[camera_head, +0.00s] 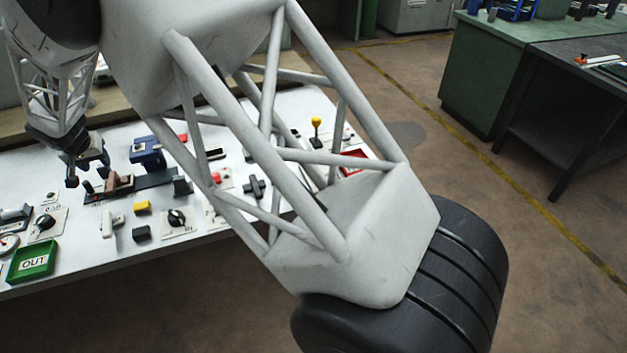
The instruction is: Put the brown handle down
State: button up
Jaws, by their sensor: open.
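The brown handle (119,182) is a small brown block. It lies on or in a long dark holder (150,181) on the white table, left of the middle. My gripper (88,171) hangs from the upper left, just left of and above the brown handle. Its black jaws are open. The handle appears apart from the fingers, but at this size I cannot tell if one finger touches it. My large pale arm links hide the right part of the table.
A blue vise-like device (147,152) stands just behind the holder. A green tray (32,262) is at the front left. Bare white table shows along the front edge.

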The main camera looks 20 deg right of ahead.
jog(key=s+d+r, duration=0.5)
jog(key=d, duration=0.5)
jog(key=s+d+r, duration=0.5)
jog(key=d+r, duration=0.1)
jog(key=d, duration=0.4)
jog(key=s+d+r, duration=0.5)
jog(key=d, duration=0.5)
jog(key=s+d, duration=0.6)
jog(key=s, duration=0.4)
jog(key=s+d+g, duration=0.1)
jog(key=s+d, duration=0.5)
jog(key=s, duration=0.5)
jog(key=s+d, duration=0.7)
jog(key=s, duration=0.4)
jog(key=shift+g, duration=0.4)
jog(key=shift+w+f, duration=0.1)
